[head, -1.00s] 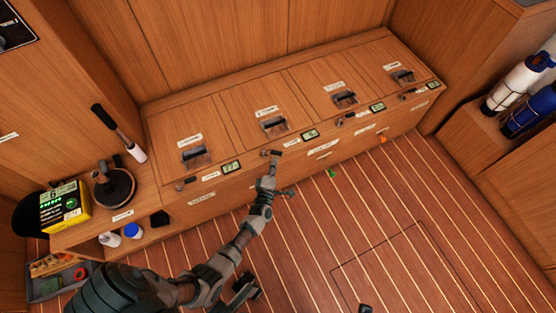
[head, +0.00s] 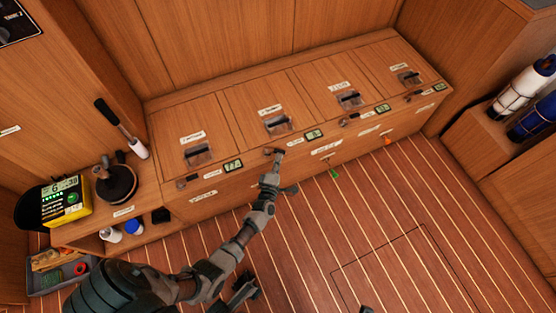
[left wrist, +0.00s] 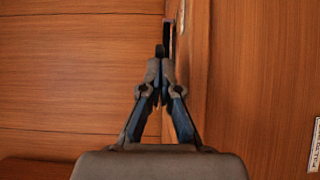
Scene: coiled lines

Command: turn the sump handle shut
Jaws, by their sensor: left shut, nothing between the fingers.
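Small metal lever handles sit along the front top edge of the wooden locker bench; their labels are too small to read, so I cannot tell which is the sump one. My left gripper (head: 274,157) is at the second handle from the left (head: 268,151), beside or touching it; I cannot tell which. In the left wrist view the left gripper (left wrist: 160,64) is shut and empty, its fingertips together. A dark handle part (left wrist: 167,35) stands just beyond the tips, against the wood, partly hidden by them.
The bench (head: 230,190) has several lids with dark latches (head: 278,124) and small displays (head: 314,134). A yellow meter (head: 66,203) and a round winch-like item (head: 116,184) stand at left. Blue and white rolls (head: 535,115) are at right. The striped floor (head: 400,220) is mostly clear.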

